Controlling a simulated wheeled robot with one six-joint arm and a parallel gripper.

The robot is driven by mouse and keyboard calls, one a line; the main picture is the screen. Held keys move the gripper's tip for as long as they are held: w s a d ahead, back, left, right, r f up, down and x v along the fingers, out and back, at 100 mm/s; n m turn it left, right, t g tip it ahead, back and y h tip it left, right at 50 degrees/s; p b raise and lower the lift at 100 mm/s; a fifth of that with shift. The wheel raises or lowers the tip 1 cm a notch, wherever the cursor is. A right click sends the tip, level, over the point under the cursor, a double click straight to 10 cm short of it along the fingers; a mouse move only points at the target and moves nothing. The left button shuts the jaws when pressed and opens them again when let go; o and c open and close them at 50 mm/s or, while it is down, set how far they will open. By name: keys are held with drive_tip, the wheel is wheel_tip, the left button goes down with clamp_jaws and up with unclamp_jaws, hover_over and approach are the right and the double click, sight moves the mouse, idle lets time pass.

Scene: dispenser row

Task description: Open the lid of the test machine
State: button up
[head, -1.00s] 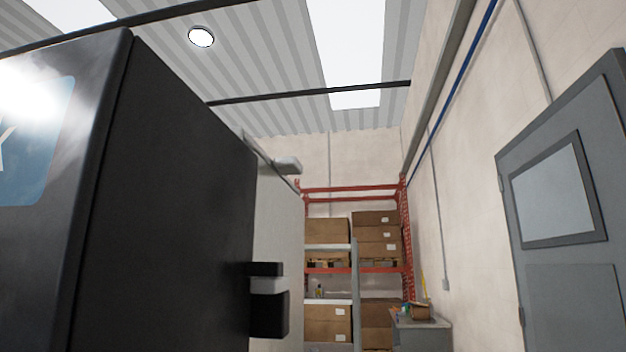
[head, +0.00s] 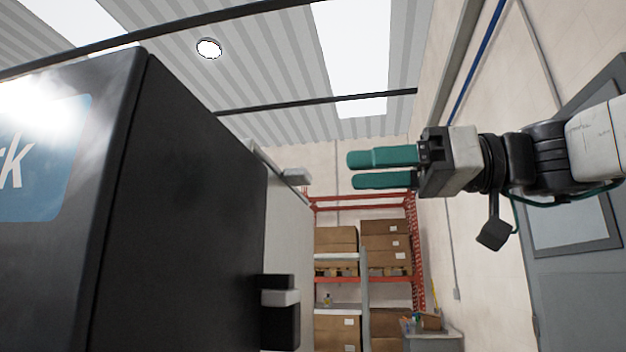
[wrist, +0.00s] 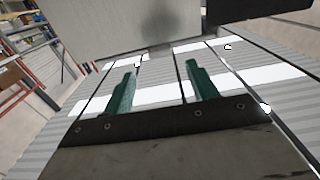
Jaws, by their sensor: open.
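My gripper (head: 353,171) is in the upper right of the head view, with two green fingers pointing left and a gap between them. It is open and empty. A tall black cabinet (head: 180,200) with a blue label fills the left. Behind it stands a pale grey machine (head: 287,230) with a small grey block (head: 297,176) sticking out near its top. The fingers are right of this block and apart from it in the picture. In the wrist view, a pale panel (wrist: 120,32) lies beyond the open fingers (wrist: 160,66). I cannot tell which part is the test machine's lid.
A black and white fitting (head: 280,312) juts from the cabinet side. A red rack (head: 412,240) with cardboard boxes (head: 386,240) stands at the back. A grey door (head: 580,290) is on the right wall. A small bench (head: 432,342) stands near the rack.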

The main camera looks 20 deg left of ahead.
sight(310, 176)
drive_tip(key=x, duration=0.7)
drive_tip(key=shift+a, duration=0.2)
